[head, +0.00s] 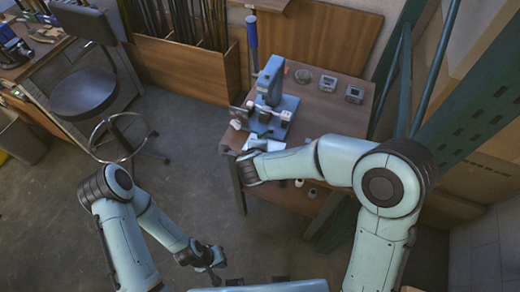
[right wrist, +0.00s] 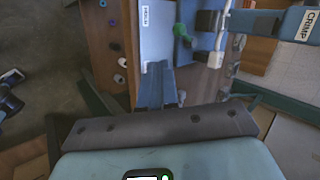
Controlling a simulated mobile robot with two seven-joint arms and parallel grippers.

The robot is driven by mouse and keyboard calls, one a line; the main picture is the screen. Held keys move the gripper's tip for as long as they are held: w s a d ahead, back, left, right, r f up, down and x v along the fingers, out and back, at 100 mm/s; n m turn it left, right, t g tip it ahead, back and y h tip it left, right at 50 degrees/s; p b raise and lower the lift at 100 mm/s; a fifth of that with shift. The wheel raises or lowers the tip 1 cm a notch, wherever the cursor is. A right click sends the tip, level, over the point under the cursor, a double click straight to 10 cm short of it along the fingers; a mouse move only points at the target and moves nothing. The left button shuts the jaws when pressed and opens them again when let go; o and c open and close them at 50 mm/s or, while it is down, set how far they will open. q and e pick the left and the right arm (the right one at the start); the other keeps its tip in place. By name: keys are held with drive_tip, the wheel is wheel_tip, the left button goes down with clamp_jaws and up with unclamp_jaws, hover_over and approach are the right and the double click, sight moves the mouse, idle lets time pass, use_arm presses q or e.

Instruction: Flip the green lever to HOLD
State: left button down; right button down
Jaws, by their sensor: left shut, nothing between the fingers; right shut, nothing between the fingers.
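A blue press (head: 271,82) stands on the brown table, with a long dark-blue handle upright at its back. In the right wrist view, a green lever part (right wrist: 180,31) shows on the blue fixture, beside a blue plate with a small white label (right wrist: 145,17) whose lettering I cannot read surely. My right gripper (right wrist: 158,72) is shut and empty, its tips close to green parts; I cannot tell whether they touch. In the head view my right wrist hides it. My left gripper (head: 215,262) is shut and empty, low over the floor, away from the table.
Several small grey fixtures (head: 354,93) stand on the table's right side. A blue part labelled CRIMP (right wrist: 299,24) is at the right of the wrist view. A black stool (head: 84,97) stands left. A green rack post (head: 398,70) rises right of the table. Floor between stool and table is free.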

drive_tip(key=v, duration=0.4)
drive_tip(key=shift+s+a+r, duration=0.1)
drive_tip(key=shift+r, duration=0.15)
idle(0.3)
